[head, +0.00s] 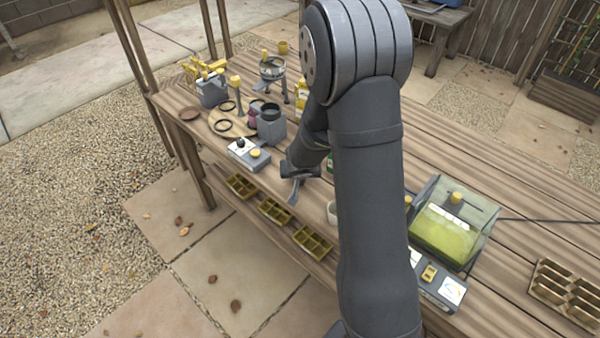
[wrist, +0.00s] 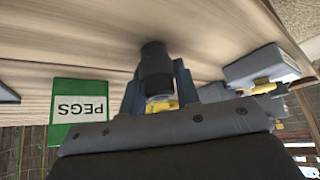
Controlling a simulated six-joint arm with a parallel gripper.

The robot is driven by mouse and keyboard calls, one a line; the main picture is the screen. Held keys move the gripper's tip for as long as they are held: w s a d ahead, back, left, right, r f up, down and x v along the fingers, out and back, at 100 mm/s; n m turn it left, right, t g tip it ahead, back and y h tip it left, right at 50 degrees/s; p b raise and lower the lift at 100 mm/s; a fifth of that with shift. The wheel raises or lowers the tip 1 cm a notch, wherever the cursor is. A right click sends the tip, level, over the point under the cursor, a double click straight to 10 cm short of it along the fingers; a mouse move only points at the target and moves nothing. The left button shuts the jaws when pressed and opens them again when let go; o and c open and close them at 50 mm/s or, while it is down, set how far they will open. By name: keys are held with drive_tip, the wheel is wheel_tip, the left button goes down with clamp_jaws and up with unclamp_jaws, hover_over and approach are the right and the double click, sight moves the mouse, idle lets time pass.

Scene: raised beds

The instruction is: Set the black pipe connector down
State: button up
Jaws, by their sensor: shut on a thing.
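In the wrist view the black pipe connector (wrist: 155,68) is between the two fingers of my gripper (wrist: 157,88), which is shut on it. The connector is a short dark cylinder with a wider collar, and its far end points to the wooden bench top (wrist: 95,68). I cannot tell whether it touches the wood. In the head view my gripper (head: 297,188) is low over the front part of the bench (head: 500,247), partly behind my arm. I cannot make out the connector there.
A green and white box marked PEGS (wrist: 80,108) is left of the gripper in the wrist view. A grey control box (head: 248,153) stands to the gripper's left in the head view. A pale cup (head: 332,213) is close by. A clear tank (head: 480,241) stands right.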

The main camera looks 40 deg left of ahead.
drive_tip(key=o, duration=0.9)
drive_tip(key=shift+o, duration=0.2)
drive_tip(key=shift+r, duration=0.25)
drive_tip(key=v, duration=1.1)
drive_tip(key=shift+s+d+r, duration=0.15)
drive_tip(key=shift+r, duration=0.15)
drive_tip(key=shift+x, duration=6.1)
drive_tip(key=shift+s+d+f, duration=0.1)
